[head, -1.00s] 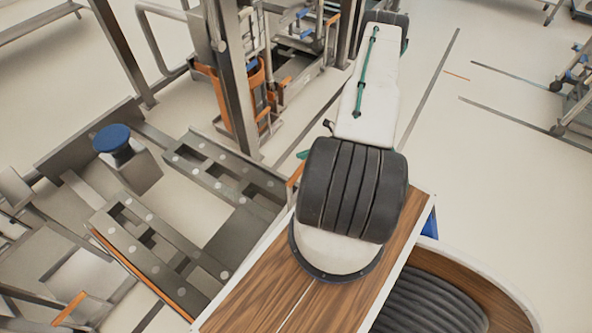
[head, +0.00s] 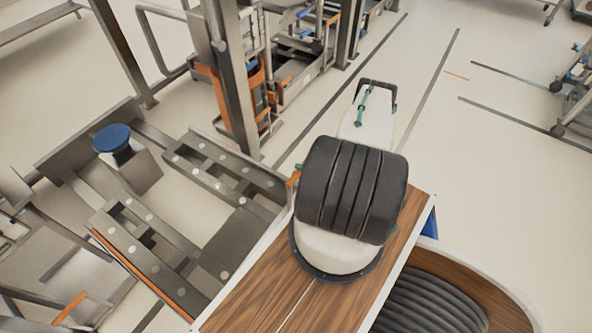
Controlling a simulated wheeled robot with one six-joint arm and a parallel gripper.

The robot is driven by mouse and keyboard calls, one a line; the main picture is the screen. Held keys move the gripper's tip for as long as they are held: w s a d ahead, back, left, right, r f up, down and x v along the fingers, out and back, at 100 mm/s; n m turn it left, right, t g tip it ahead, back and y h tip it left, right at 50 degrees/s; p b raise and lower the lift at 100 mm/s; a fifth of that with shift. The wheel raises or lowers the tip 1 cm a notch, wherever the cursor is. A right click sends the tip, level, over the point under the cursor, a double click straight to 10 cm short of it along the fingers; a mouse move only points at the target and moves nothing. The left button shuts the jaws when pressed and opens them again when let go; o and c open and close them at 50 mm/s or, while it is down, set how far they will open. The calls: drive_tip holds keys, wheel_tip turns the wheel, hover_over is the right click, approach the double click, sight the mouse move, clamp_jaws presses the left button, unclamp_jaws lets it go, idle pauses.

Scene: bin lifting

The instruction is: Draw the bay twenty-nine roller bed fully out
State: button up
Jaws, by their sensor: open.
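A steel frame with two slotted rails lies low at the left in the head view. The far rail (head: 213,168) and the near rail (head: 160,240) both carry rows of pale round discs, which may be rollers. An orange strip (head: 130,262) runs along the near rail's outer edge. I see no bay number, so I cannot tell whether this is bay twenty-nine's bed or how far out it is. My arm reaches away from my wood-topped base and bends beyond the dark shoulder. My gripper is not in view; the arm hides what lies behind it.
A blue round knob (head: 112,138) stands on a grey block beside the rails. A steel post (head: 230,85) with an orange holder rises behind them. Wheeled carts (head: 575,95) stand at the far right. The pale floor (head: 500,150) to the right is open, with dark lines.

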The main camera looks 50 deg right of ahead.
drive_tip(key=shift+x, duration=1.05)
drive_tip(key=shift+s, duration=0.1)
clamp_jaws()
